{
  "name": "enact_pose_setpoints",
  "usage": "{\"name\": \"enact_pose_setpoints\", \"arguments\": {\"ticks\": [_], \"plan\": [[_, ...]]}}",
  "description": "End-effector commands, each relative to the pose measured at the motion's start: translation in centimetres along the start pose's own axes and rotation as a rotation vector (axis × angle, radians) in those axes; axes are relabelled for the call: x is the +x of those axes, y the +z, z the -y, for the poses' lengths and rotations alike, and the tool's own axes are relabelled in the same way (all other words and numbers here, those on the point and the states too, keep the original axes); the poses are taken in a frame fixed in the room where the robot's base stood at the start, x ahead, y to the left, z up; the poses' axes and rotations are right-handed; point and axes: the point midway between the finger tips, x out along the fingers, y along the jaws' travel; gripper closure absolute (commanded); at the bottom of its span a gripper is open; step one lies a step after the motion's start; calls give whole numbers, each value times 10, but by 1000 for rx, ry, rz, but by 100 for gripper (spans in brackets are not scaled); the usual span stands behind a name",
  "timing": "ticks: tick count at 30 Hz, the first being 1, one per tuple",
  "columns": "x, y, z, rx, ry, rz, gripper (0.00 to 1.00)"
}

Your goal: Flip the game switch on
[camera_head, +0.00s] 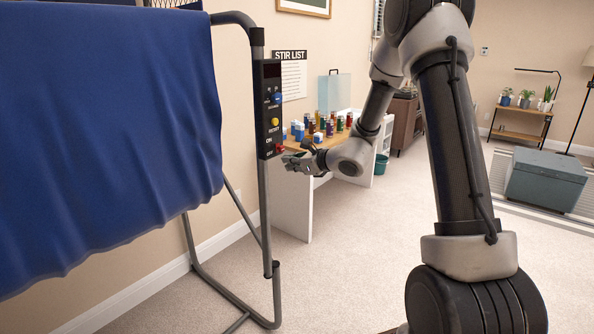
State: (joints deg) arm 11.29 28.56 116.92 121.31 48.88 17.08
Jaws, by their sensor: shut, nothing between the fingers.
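A black control box (269,110) is fixed to the upright grey post of a frame draped in blue cloth. It carries a blue button (277,99), a yellow button (275,122) marked RESET, and a red switch (280,149) low down between the ON and OFF labels. My gripper (288,160) is shut and empty, just right of and slightly below the red switch. I cannot tell whether the fingers touch the switch or which way it is set.
Blue cloth (105,130) fills the left side over a metal tube frame (268,225). Behind my gripper, a desk (292,205) holds several coloured cans and small boxes. A teal bin (381,164) stands beside it. Open carpet lies right, with a grey chest (545,182) farther back.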

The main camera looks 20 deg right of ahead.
Motion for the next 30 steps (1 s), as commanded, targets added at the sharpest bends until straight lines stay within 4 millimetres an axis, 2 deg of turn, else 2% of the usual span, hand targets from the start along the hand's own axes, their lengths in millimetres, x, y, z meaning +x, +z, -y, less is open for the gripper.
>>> {"name": "enact_pose_setpoints", "arguments": {"ticks": [4, 16, 23, 30], "plan": [[-4, 9, 0, 0, 1, -2, 100], [-5, 12, 0, 0, 1, -1, 100], [-13, 37, 6, -2, 1, 1, 100], [-14, 39, 6, 0, 1, 0, 100]]}}
